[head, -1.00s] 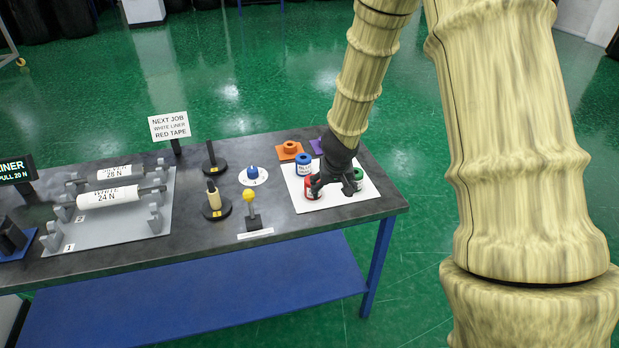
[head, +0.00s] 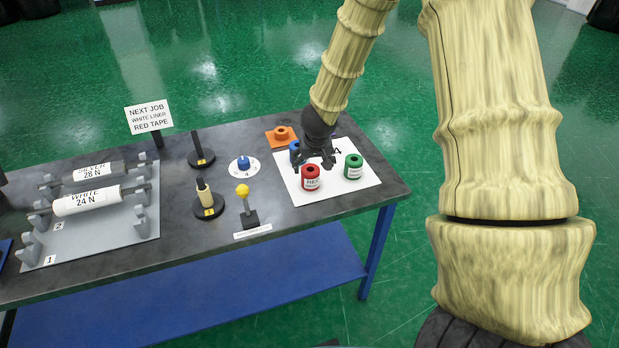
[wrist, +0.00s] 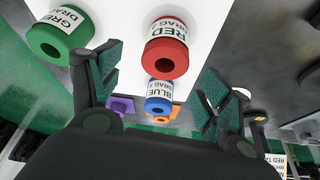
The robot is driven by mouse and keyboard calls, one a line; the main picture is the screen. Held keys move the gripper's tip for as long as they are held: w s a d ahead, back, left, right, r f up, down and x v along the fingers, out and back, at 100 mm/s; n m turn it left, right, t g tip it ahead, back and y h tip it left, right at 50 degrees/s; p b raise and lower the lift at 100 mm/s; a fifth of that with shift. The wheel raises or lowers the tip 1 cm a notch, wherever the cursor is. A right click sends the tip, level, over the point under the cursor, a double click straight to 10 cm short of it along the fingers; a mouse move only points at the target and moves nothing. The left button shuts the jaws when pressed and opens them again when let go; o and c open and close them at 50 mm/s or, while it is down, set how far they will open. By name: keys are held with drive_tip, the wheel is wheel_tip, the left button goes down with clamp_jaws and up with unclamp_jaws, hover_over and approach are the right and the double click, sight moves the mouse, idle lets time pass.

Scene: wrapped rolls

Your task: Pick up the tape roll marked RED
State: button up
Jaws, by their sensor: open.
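The red tape roll (head: 311,178) stands upright on a white mat (head: 347,193) at the right end of the table. Its label reads RED in the wrist view (wrist: 167,47), where it lies ahead of and between my open fingers. My gripper (head: 315,163) is open and empty, just behind and above the red roll in the head view; whether it touches cannot be told. In the wrist view my gripper (wrist: 157,90) has its two green-padded fingers spread apart. The green roll (head: 353,166) stands right of the red one. The blue roll (head: 294,152) is partly hidden behind my gripper.
An orange piece (head: 281,136) lies behind the mat, and a purple one (wrist: 121,105) shows in the wrist view. Left of the mat stand a yellow-knobbed lever (head: 243,191), a blue dial (head: 243,163), black-based posts and a grey rack (head: 110,230) with WHITE and SILVER rolls.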

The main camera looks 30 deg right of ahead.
sight(311, 173)
drive_tip(key=shift+s+a+x, duration=0.1)
drive_tip(key=shift+a+x, duration=0.05)
drive_tip(key=shift+x, duration=0.8)
drive_tip(key=shift+s+a+x, duration=0.15)
drive_tip(key=shift+x, duration=0.75)
drive_tip(key=shift+p+x, duration=0.4)
drive_tip(key=shift+x, duration=0.85)
drive_tip(key=shift+c, duration=0.2)
drive_tip(key=c, duration=1.2)
drive_tip(key=shift+r, duration=0.2)
